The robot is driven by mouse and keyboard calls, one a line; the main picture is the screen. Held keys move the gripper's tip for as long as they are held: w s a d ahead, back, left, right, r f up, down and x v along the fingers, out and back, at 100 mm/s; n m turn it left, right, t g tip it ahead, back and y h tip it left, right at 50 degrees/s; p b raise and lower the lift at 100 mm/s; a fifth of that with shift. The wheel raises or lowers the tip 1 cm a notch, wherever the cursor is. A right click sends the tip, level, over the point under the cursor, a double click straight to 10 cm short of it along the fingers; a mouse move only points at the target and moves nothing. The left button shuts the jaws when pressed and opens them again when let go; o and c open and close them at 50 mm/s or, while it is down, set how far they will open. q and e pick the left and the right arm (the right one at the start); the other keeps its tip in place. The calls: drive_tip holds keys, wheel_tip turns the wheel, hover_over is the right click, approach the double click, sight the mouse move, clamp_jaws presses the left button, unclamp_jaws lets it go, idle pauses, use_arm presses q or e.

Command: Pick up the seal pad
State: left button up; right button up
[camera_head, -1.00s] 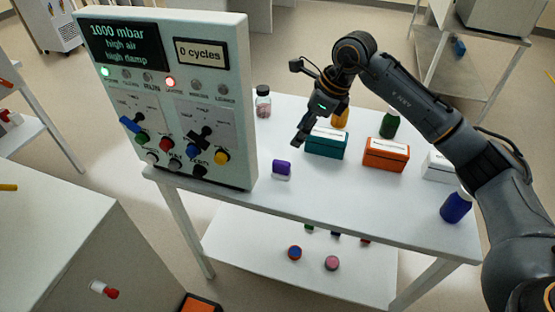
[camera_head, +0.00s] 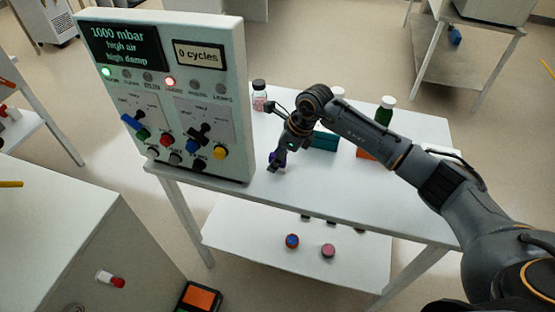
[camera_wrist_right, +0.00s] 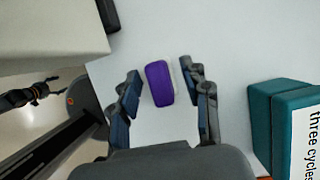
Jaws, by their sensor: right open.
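The seal pad, a small purple block (camera_wrist_right: 159,83), lies on the white table top near the panel's right side. In the head view the purple pad (camera_head: 282,156) is partly hidden by my right gripper. My right gripper (camera_head: 276,166) is low over it, close to the table. In the right wrist view the open fingers of this gripper (camera_wrist_right: 161,80) stand one on each side of the pad, with gaps on both sides.
A tall control panel (camera_head: 228,90) stands left of the pad. A teal box (camera_head: 324,141) is close on the right, with an orange box (camera_head: 366,155) beyond it. A glass jar (camera_head: 259,97) and a green bottle (camera_head: 385,112) stand farther back. The table's front edge is near.

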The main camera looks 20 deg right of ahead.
clamp_jaws()
use_arm(q)
drive_tip(key=shift+s+a, duration=0.15)
drive_tip(key=shift+s, duration=0.2)
drive_tip(key=shift+w+f, duration=0.1)
use_arm(e)
drive_tip(key=shift+r+b, duration=0.4)
drive_tip(key=shift+r, duration=0.2)
use_arm(q)
drive_tip(key=shift+f+b, duration=2.4)
drive_tip(key=shift+f, duration=0.35)
use_arm(e)
drive_tip(key=s+d+r, duration=0.8)
drive_tip(key=d+r, duration=0.3)
drive_tip(key=r, duration=0.1)
drive_tip(key=shift+s+d, duration=0.15)
drive_tip(key=shift+s, duration=0.1)
